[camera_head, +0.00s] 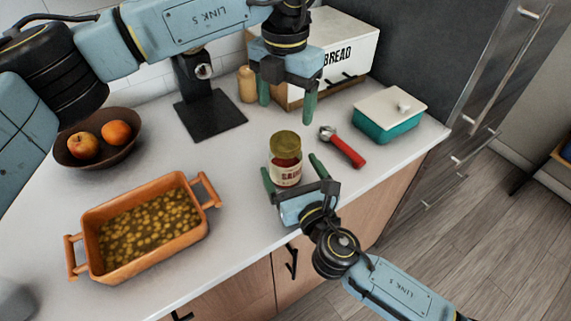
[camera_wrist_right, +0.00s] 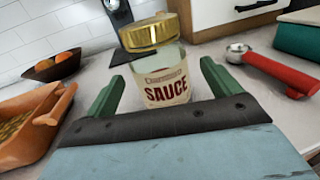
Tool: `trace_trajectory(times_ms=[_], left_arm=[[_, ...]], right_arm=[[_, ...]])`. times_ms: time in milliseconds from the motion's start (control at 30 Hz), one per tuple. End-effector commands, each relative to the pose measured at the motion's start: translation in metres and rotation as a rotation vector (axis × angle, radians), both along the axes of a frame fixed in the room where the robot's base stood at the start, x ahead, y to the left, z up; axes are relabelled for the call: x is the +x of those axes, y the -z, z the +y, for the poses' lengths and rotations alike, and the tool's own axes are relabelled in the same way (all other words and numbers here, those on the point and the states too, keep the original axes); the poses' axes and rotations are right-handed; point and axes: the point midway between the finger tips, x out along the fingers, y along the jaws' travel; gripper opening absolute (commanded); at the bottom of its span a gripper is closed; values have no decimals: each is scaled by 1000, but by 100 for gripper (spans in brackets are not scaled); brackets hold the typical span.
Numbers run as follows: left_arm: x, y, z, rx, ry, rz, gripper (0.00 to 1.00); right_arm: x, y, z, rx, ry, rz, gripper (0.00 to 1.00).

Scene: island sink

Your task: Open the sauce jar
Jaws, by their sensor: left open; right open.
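The sauce jar (camera_head: 286,160) stands upright on the white counter, with a gold lid (camera_head: 286,143) on top. In the right wrist view the jar (camera_wrist_right: 163,85) shows its SAUCE label and the lid (camera_wrist_right: 151,33). My right gripper (camera_head: 290,170) is open, its green fingers reaching toward the jar from the front, one to each side. The wrist view shows a finger left and right of the jar's lower part, with the jar beyond or between them; contact cannot be told. My left gripper (camera_head: 285,106) is open and empty, pointing down above the counter behind the jar, near the bread box.
An orange casserole dish (camera_head: 187,233) stands left of the jar. A red-handled tool (camera_head: 343,147) and a teal container (camera_head: 385,126) lie to the right. A bread box (camera_head: 350,45), a dark stand (camera_head: 212,120) and a fruit bowl (camera_head: 68,150) are behind.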

Motion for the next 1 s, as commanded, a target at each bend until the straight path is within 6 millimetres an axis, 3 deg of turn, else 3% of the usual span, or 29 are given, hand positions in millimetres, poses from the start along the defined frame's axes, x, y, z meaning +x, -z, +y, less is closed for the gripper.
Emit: trace_trajectory(times_ms=[100,300,667,1000], left_arm=[[0,0,0,0,1,0,74],[0,0,0,0,1,0,74],[0,0,0,0,1,0,74],[0,0,0,0,1,0,74]], right_arm=[[19,0,7,1,1,0,89],[36,0,14,1,0,0,89],[40,0,15,1,0,2,89],[39,1,15,1,0,2,45]])
